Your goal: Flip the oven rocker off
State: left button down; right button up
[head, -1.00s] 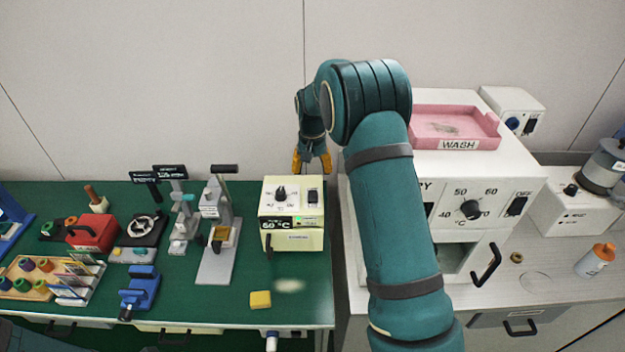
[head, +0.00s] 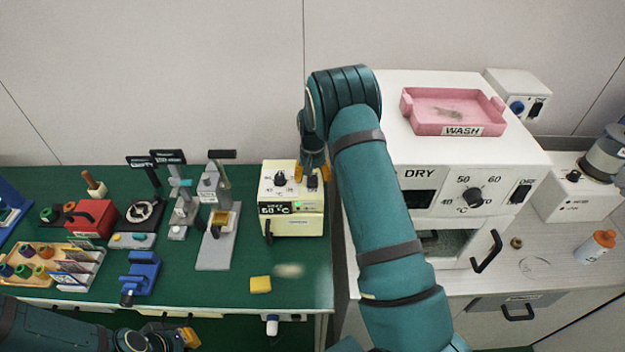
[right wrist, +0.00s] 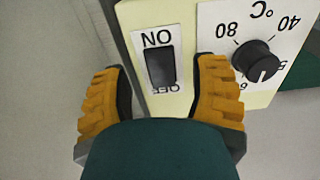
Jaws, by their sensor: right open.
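A small cream oven (head: 295,222) with a front handle and a lit display stands on the green bench in the head view. Its rocker (right wrist: 160,68) is black on a white plate marked ON and OFF in the right wrist view. Which side of it is pressed I cannot tell. My right gripper (head: 312,174) is open, pointing down at the rocker's end of the oven top. In the right wrist view its orange fingers (right wrist: 162,82) stand on either side of the rocker, with no clear contact. My left gripper (head: 190,338) shows partly at bottom left; its jaws are unclear.
A dial (right wrist: 257,61) sits beside the rocker. A larger white cabinet marked DRY (head: 415,173), with its own rocker (head: 521,193), stands to the right, bearing a pink WASH tray (head: 418,116). A yellow block (head: 260,285) lies in front of the small oven.

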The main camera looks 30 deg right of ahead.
jog(key=shift+f, duration=1)
grip_shut()
